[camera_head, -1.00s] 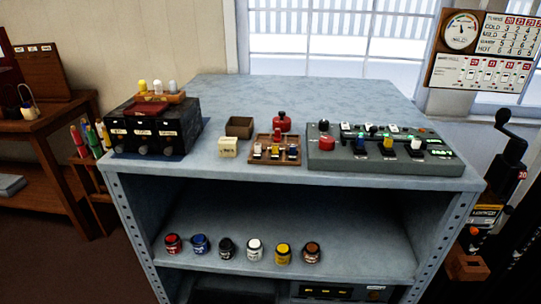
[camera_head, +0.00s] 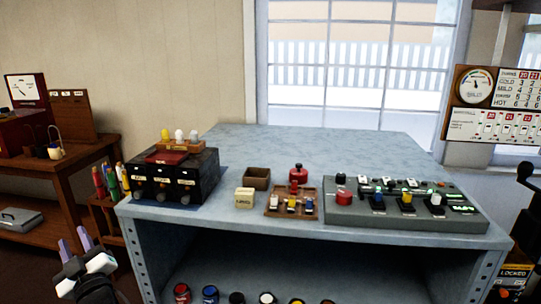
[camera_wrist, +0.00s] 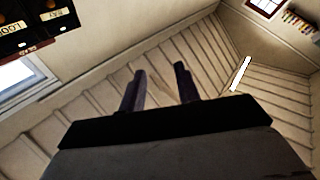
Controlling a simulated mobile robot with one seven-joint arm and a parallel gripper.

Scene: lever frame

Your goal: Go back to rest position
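My gripper (camera_head: 74,249) shows at the lower left of the head view, beside the left side of the grey workbench (camera_head: 300,228) and in front of the wooden side table. Its two purple-grey fingers point upward and stand apart with nothing between them. In the wrist view the two dark fingers (camera_wrist: 160,88) are also apart and empty, with the panelled wall or ceiling beyond. My gripper touches nothing that I can see.
On the workbench stand a black box with knobs (camera_head: 172,178), a small wooden tray (camera_head: 292,202), a red canister (camera_head: 298,174) and a grey switch panel (camera_head: 405,205). Several paint jars (camera_head: 210,294) sit on the shelf below. A wooden side table (camera_head: 60,170) stands left.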

